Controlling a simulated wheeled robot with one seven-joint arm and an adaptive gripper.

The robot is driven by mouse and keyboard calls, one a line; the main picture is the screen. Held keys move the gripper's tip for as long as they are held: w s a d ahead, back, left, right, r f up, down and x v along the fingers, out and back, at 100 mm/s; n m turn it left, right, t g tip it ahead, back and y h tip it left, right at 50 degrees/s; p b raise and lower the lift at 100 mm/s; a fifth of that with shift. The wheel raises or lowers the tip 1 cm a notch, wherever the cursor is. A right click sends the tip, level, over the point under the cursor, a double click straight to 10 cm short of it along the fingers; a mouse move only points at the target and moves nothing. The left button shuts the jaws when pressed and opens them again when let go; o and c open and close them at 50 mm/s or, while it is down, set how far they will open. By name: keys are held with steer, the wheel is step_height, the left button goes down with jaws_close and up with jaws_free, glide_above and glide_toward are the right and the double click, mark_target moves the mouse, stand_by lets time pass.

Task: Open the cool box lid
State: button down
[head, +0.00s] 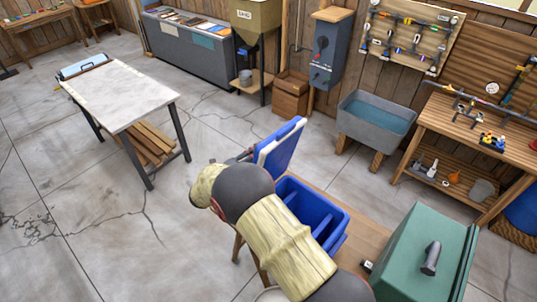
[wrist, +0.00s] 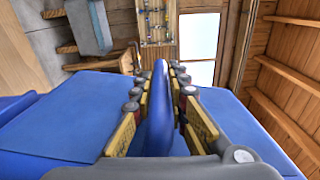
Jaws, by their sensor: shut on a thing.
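The blue cool box (head: 322,222) stands on a wooden bench, with its inside and a divider showing. Its blue lid (head: 279,148) is raised steeply at the box's far left side. In the wrist view the lid's broad blue face (wrist: 70,110) spreads on both sides of my gripper (wrist: 160,78). The fingers are shut on a thin upright blue handle (wrist: 160,125) on the lid. In the head view my arm covers the near left part of the box, and the fingers mostly cannot be made out.
A green box (head: 425,245) with a dark handle stands closed right of the cool box. A grey water trough (head: 376,125) is behind, beside a wooden workbench (head: 490,125) with tools. A pale-topped table (head: 120,92) stands at left. The floor between is clear.

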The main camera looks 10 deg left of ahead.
steer(key=shift+n, duration=0.5)
steer(key=shift+w+a+f+b, duration=0.15)
steer(key=shift+w+a+f, duration=0.2)
steer(key=shift+w+a, duration=0.35)
steer(key=shift+w+a+f+b, duration=0.15)
steer(key=shift+w+a+f, duration=0.3)
steer(key=shift+a, duration=0.45)
steer(key=shift+w, duration=0.1)
steer(key=c, duration=1.7)
jaws_free()
steer(key=shift+a, duration=0.1)
steer(key=v, duration=1.2)
